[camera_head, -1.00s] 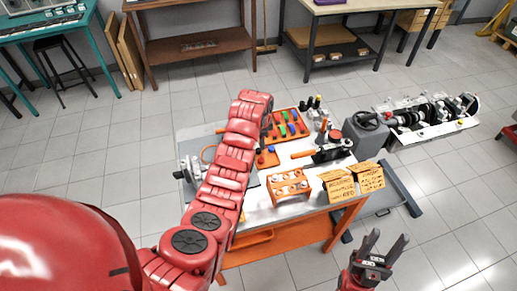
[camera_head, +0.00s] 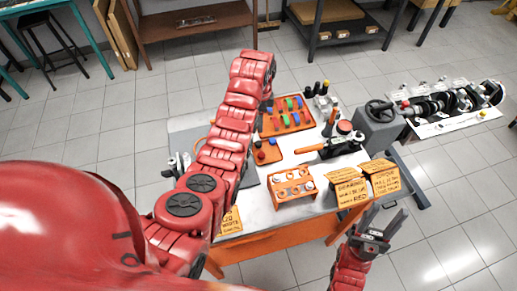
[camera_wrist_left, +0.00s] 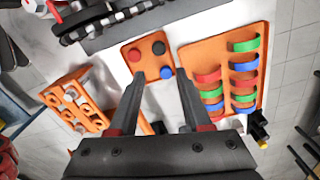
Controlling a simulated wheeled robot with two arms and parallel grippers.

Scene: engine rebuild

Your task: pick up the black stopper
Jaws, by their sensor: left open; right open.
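The black stopper (camera_wrist_left: 158,47) sits in a small orange tray (camera_wrist_left: 149,61), with a red stopper (camera_wrist_left: 135,54) and a blue stopper (camera_wrist_left: 166,72) beside it. My left gripper (camera_wrist_left: 160,76) is open and empty above the tray. Its fingertips point toward the tray, one on each side of its near end, and the black stopper shows beyond them. In the head view the small tray (camera_head: 267,152) is beside my left arm, which hides most of the left gripper. My right gripper (camera_head: 391,210) is open and empty, off the table's front right corner.
A larger orange tray (camera_wrist_left: 224,50) with coloured rings is close on the right in the wrist view. An orange holder (camera_wrist_left: 80,100) stands at left and a dark toothed part (camera_wrist_left: 100,22) lies beyond. Orange boxes (camera_head: 383,177) stand at the table's right front.

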